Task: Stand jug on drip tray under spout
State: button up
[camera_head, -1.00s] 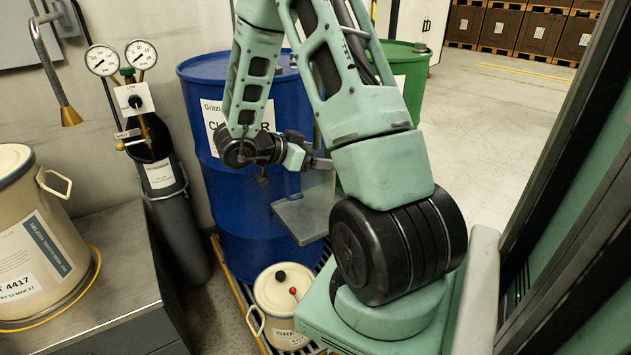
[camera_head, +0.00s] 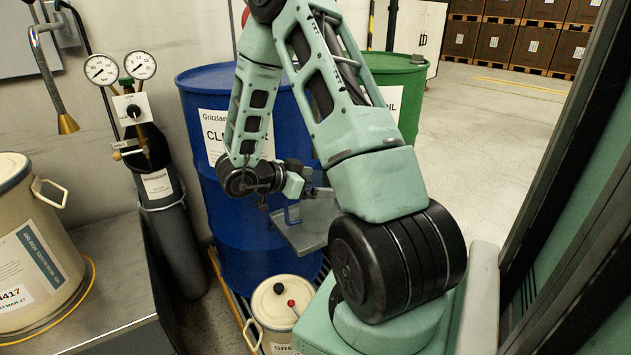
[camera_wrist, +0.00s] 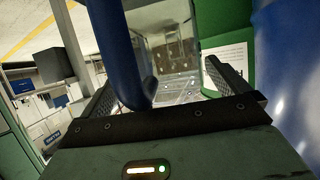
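The jug (camera_head: 322,212) is clear with a blue handle (camera_head: 290,214). In the head view it appears to stand on the grey drip tray (camera_head: 303,238) in front of the blue drum; its base contact is hard to make out. My gripper (camera_head: 322,191) is at the jug's upper part. In the wrist view my gripper (camera_wrist: 160,75) has its fingers wide apart. The blue handle (camera_wrist: 122,55) stands between them, nearer the left finger, with the clear jug body (camera_wrist: 173,60) beyond.
The blue drum (camera_head: 240,225) stands behind the tray and the green drum (camera_head: 412,75) is to its right. A cream grease pail (camera_head: 275,310) sits below the tray. A gas cylinder (camera_head: 175,225) and a bench (camera_head: 110,270) are at left. Open floor lies at right.

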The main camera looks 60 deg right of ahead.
jog(key=shift+r, duration=0.15)
jog(key=p+v, duration=0.2)
jog(key=v, duration=1)
